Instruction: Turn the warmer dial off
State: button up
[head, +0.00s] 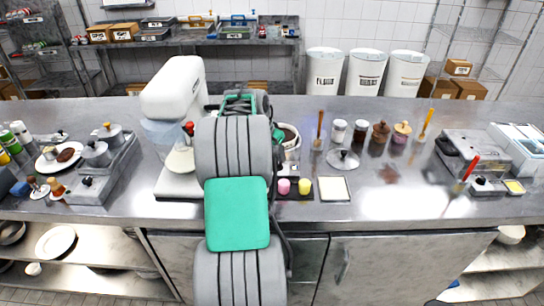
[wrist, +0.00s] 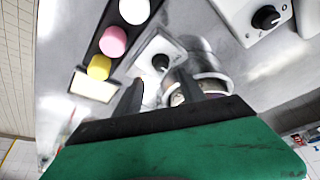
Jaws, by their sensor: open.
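In the wrist view a small black dial (wrist: 160,62) sits on a white control box (wrist: 150,48). The box adjoins a round metal warmer (wrist: 212,88), whose inside is partly covered by a finger. My gripper (wrist: 158,88) is open and empty, with its two dark fingers pointing toward the dial, one to each side of it in the picture. I cannot tell whether they touch it. In the head view the warmer (head: 292,150) shows partly behind my arm, and its dial is hidden. The dial's setting cannot be read.
A dark tray with a pink cup (head: 283,186) and a yellow cup (head: 304,187) stands close by, next to a pale square pad (head: 334,189). The white mixer (head: 175,90) is left of my arm. Another black dial (wrist: 266,18) shows on a white base.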

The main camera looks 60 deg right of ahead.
aim_at(278, 164)
jog(key=p+x, duration=0.1)
jog(key=x, duration=0.4)
jog(key=shift+w+f, duration=0.1)
jog(key=shift+f, duration=0.25)
grip_shut()
